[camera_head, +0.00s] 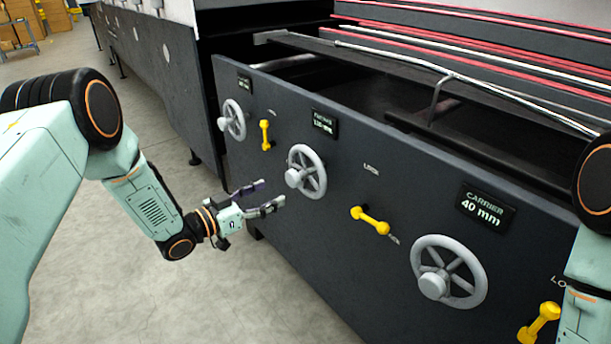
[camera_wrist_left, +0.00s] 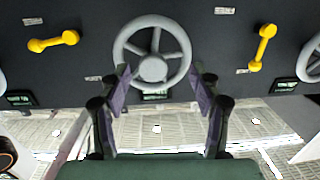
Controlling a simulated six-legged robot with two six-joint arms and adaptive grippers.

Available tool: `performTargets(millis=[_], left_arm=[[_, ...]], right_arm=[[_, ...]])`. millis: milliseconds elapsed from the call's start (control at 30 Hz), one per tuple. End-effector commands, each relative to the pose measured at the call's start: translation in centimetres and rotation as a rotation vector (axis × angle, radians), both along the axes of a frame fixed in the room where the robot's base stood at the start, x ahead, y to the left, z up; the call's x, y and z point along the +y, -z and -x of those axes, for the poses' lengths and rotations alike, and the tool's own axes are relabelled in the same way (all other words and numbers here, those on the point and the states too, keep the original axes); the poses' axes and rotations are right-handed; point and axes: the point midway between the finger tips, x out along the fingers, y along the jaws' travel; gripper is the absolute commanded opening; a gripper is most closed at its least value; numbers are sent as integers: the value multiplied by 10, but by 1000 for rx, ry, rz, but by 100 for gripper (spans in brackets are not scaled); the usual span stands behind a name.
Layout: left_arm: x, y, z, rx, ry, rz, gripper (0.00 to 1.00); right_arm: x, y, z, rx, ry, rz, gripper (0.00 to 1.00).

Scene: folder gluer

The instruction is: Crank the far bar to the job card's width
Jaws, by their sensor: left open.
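Three grey handwheels sit on the dark panel: left (camera_head: 232,120), middle (camera_head: 306,172) and right (camera_head: 448,272). My left gripper (camera_head: 272,193) is open and empty, just left of and below the middle wheel and apart from it. In the left wrist view the middle wheel (camera_wrist_left: 152,68) lies ahead, between and beyond the fingertips (camera_wrist_left: 161,80). A display (camera_head: 487,208) above the right wheel reads "CARRIER 40 mm". The middle wheel's display (camera_head: 324,124) is too small to read surely. I cannot tell which bar is the far one. No job card is seen. My right gripper is out of view.
Yellow lock levers stand beside the wheels: left (camera_head: 265,135), middle (camera_head: 370,220) and right (camera_head: 540,325). Dark bars and red belts (camera_head: 500,42) run above the panel. Open floor (camera_head: 170,300) lies below my left arm. My right arm shows at the right edge.

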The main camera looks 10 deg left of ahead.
Motion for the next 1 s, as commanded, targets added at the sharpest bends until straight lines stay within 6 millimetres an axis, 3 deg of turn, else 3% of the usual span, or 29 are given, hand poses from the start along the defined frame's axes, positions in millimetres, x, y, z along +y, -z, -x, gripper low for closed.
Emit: performTargets(millis=[267,700,1000], left_arm=[[-10,-14,2,-50,55,38,64],[-47,-12,-45,-48,56,37,64],[-54,-14,-55,-46,54,39,64]], right_arm=[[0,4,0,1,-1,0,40],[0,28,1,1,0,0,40],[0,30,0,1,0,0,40]])
